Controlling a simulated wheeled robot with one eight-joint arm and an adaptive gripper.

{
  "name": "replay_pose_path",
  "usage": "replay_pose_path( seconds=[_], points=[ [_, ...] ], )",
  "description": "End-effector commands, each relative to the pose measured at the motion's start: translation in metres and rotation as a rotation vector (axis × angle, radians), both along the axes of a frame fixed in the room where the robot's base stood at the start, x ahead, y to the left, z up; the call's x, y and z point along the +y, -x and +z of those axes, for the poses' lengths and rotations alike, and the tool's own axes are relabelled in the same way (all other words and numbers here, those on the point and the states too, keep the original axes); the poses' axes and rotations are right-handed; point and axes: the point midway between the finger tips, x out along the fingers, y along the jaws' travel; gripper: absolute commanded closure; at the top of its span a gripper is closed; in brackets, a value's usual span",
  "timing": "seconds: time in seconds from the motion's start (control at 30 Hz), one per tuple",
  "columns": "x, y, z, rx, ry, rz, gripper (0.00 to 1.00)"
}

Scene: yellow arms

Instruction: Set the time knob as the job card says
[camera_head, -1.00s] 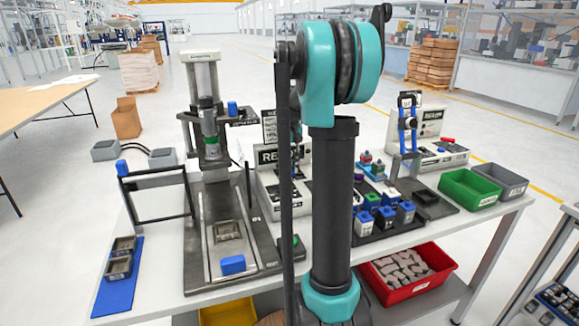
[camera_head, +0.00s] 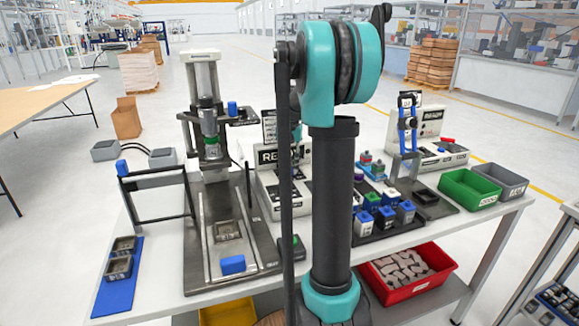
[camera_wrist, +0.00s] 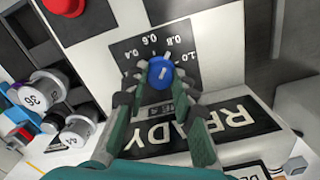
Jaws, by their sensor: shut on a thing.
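In the wrist view a round blue knob (camera_wrist: 160,67) with a short white pointer line sits on a dark dial plate marked 0.4, 0.6, 0.8 and 1.0. My gripper (camera_wrist: 161,80) is shut on this knob, with a finger on each side. The exact mark at which the pointer stands is hard to read. In the head view my own arm hides the knob and most of my gripper. A dark card with white print (camera_head: 269,125) stands behind the READY box; its text is too small to read.
The READY sign (camera_wrist: 238,118) is just below the dial in the wrist view. A red button (camera_wrist: 64,5) and numbered white cylinders (camera_wrist: 42,90) are to the left. In the head view a press (camera_head: 205,75) stands left, and green (camera_head: 468,190) and grey bins right.

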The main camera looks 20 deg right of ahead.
Motion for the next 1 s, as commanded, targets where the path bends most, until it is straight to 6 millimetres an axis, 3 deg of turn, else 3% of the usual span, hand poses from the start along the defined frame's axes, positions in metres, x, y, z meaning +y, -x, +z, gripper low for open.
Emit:
replay_pose_path(
  seconds=[0.07,0.1,0.23,0.67,1.0],
  points=[
    [0.0,0.0,0.0,-0.001,0.001,0.0,1.0],
    [0.0,0.0,0.0,-0.001,0.001,0.0,0.71],
    [0.0,0.0,0.0,-0.001,0.001,0.0,0.54],
    [0.0,0.0,0.009,0.0,0.0,0.001,0.53],
    [0.0,0.0,0.073,0.0,0.0,0.001,0.53]
  ],
)
